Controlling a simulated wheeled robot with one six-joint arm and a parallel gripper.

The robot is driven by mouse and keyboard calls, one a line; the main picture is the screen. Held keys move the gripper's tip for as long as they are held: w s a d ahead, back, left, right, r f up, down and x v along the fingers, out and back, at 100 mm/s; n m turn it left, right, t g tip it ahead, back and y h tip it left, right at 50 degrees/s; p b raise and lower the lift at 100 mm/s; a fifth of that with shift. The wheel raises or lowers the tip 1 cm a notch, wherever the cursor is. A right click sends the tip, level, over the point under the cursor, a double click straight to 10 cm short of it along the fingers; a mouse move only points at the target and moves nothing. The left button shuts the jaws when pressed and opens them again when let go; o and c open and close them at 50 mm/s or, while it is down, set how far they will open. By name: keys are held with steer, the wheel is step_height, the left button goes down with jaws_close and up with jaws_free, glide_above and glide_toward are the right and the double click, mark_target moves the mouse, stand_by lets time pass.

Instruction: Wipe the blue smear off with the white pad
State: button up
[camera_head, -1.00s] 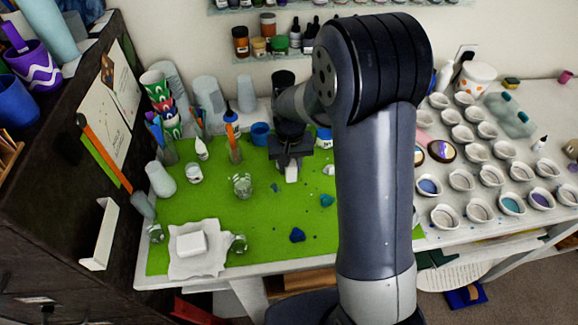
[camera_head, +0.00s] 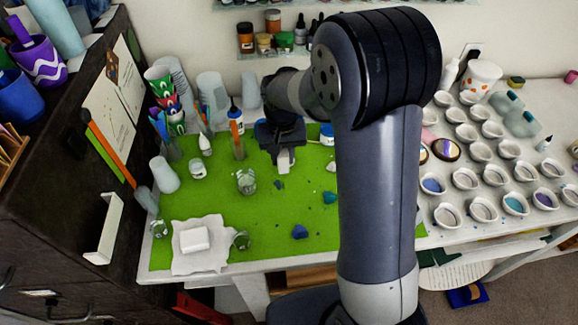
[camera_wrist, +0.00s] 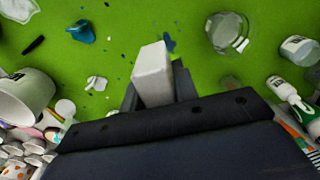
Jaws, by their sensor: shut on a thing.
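My gripper (camera_head: 284,150) is shut on the white pad (camera_head: 285,160), a pale block that points down between the fingers. In the wrist view the pad (camera_wrist: 153,72) sticks out of my gripper (camera_wrist: 156,90). The blue smear (camera_wrist: 168,42) is a small dark blue patch on the green mat, just beyond the pad's tip and slightly right in the wrist view. In the head view the smear (camera_head: 279,184) lies a little below the pad. I cannot tell whether the pad touches the mat.
A clear glass (camera_wrist: 228,32) stands close to the smear. A teal lump (camera_head: 330,197) and a blue lump (camera_head: 300,232) lie on the green mat (camera_head: 265,215). A white block (camera_head: 194,240) rests on paper at front left. Small bottles and brushes stand behind.

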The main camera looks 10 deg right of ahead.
mark_target(281, 168)
steer(key=shift+a, duration=0.35)
steer(key=shift+d+f+b, duration=0.1)
steer(key=shift+f+b, duration=1.65)
steer(key=shift+f, duration=0.65)
steer(key=shift+r, duration=0.1)
